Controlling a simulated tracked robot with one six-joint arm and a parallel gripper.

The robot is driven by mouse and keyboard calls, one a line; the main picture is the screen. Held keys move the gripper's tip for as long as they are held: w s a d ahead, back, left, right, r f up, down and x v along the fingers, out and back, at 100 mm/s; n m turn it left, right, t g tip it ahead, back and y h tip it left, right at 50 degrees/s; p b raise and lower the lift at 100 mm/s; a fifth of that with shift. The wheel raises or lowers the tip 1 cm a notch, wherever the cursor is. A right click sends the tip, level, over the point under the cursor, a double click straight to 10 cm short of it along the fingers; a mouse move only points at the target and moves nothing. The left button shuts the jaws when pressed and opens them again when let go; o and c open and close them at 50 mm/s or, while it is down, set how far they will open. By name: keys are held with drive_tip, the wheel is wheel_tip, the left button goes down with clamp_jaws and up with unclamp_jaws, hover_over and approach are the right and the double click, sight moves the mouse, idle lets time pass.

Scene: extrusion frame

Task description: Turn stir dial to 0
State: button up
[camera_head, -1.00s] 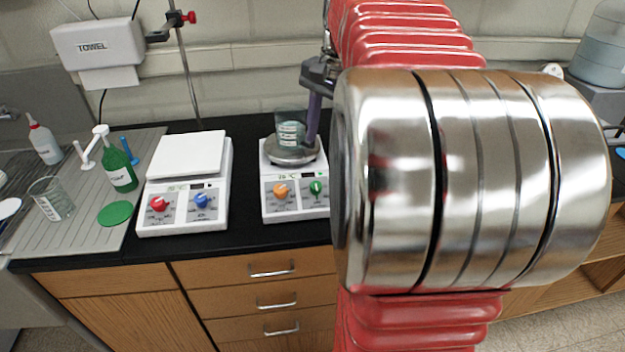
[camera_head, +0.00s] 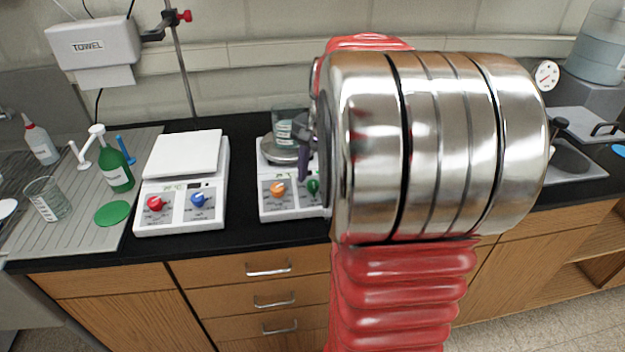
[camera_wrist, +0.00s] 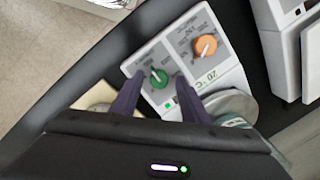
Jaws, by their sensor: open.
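The nearer hotplate (camera_head: 275,206) is a white unit with an orange dial (camera_head: 278,189) and a green dial (camera_head: 313,186) on its front panel. In the wrist view, the green dial (camera_wrist: 159,78) lies between the two purple fingertips, and the orange dial (camera_wrist: 205,46) is to the upper right. My gripper (camera_wrist: 159,84) is open, with a finger on either side of the green dial; contact cannot be made out. In the head view my gripper (camera_head: 307,150) is partly hidden by my arm. The dial labels are too small to read surely.
A beaker (camera_head: 284,127) stands on the hotplate's round plate, close to my gripper. A second white unit (camera_head: 181,210) with red and blue dials stands to the left. A green bottle (camera_head: 117,172) and a glass beaker (camera_head: 47,198) stand further left.

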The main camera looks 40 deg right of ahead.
drive_tip(key=shift+f, duration=0.3)
drive_tip(key=shift+c, duration=0.2)
drive_tip(key=c, duration=0.9)
drive_tip(key=shift+a, duration=0.25)
clamp_jaws()
drive_tip(key=shift+w+d, duration=0.1)
drive_tip(key=shift+d, duration=0.05)
drive_tip(key=shift+n, duration=0.3)
